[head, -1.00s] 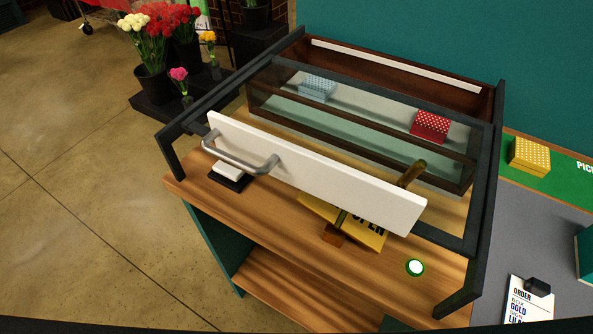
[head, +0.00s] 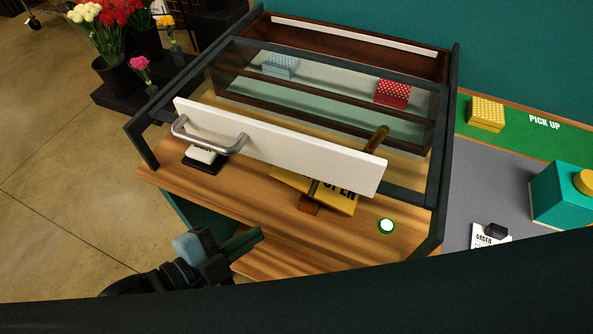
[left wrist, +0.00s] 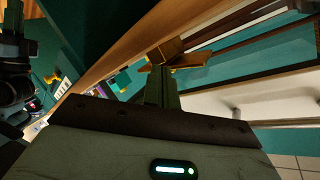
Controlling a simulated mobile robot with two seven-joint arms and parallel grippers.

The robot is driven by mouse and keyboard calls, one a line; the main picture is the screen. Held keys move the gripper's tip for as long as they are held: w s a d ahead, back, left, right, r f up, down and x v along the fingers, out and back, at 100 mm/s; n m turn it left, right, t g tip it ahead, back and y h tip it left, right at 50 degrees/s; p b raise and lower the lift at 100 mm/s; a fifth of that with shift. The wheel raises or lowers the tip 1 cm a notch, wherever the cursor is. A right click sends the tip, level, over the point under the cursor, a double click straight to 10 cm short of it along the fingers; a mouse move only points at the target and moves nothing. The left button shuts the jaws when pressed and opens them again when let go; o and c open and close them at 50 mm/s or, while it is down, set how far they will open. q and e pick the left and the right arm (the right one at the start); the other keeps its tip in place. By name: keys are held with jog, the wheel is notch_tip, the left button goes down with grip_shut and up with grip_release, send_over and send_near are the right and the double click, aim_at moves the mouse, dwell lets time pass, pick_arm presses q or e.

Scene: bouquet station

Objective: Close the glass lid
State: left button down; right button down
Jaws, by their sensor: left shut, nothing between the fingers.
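The glass lid (head: 335,103) is a clear pane in a dark frame over the brown display case. A white front panel (head: 300,150) with a silver bar handle (head: 210,149) stands at its front, raised above the wooden counter with a visible gap below. My left gripper (head: 258,236) is low in the head view, its greenish fingers shut and empty, in front of the counter and below the handle, apart from it. In the left wrist view its fingers (left wrist: 161,86) point toward the counter edge and the white panel is at the right.
A yellow OPEN sign (head: 335,195) and a green-ringed button (head: 386,226) are on the counter below the panel. Blue (head: 281,65) and red (head: 393,92) boxes are inside the case. Flower buckets (head: 118,72) stand at back left.

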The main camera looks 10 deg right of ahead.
aim_at(323, 166)
pick_arm(q)
jog(key=s+a+r+m+g+h, duration=0.1)
jog(key=r+m+g+h, duration=0.1)
jog(key=r+m, duration=0.3)
jog(key=s+a+r+m+g+h, duration=0.1)
jog(key=a+r+m+g+h, duration=0.1)
jog(key=r+m, duration=0.4)
jog(key=m+h, duration=0.1)
jog(key=m, duration=0.1)
jog(key=shift+s+r+m+h, duration=0.2)
jog(key=shift+r+m+h, duration=0.1)
pick_arm(e)
jog(key=shift+d+r, duration=0.1)
